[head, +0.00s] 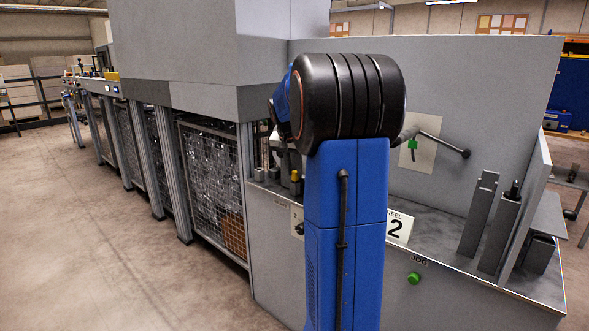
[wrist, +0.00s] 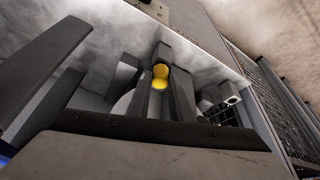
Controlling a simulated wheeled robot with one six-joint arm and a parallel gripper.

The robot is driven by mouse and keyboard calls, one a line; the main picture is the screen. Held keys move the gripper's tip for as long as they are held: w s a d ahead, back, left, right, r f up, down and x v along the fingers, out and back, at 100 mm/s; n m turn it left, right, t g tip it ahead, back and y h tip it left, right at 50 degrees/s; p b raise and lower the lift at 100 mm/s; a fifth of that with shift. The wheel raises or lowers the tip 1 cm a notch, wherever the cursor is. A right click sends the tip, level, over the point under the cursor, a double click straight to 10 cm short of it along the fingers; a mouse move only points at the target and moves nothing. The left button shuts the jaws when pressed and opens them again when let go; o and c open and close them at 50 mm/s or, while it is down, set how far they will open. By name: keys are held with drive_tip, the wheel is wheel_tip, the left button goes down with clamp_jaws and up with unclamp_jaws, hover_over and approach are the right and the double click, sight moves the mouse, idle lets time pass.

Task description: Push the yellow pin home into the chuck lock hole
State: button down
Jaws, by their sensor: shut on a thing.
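In the wrist view, the yellow pin (wrist: 160,76) sits between the two dark fingers of my gripper (wrist: 161,90). The fingers are shut on it, and its rounded yellow end shows between them. In the head view, a small yellow spot (head: 295,175) shows just left of my blue arm, low by the machine bench. My gripper is mostly hidden behind my arm there. I cannot make out the chuck lock hole in either view, nor tell how the pin stands to it.
The grey machine bench (head: 440,262) carries upright grey posts (head: 478,215) at the right. A lever (head: 445,143) stands out from the back panel. A mesh cage (head: 212,180) of shredded material is at the left. The floor (head: 100,230) at the left is clear.

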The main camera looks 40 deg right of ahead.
drive_tip(key=shift+f, duration=0.35)
drive_tip(key=c, duration=1.5)
unclamp_jaws()
drive_tip(key=v, duration=1.7)
drive_tip(key=shift+a+r, duration=0.1)
drive_tip(key=shift+r, duration=0.05)
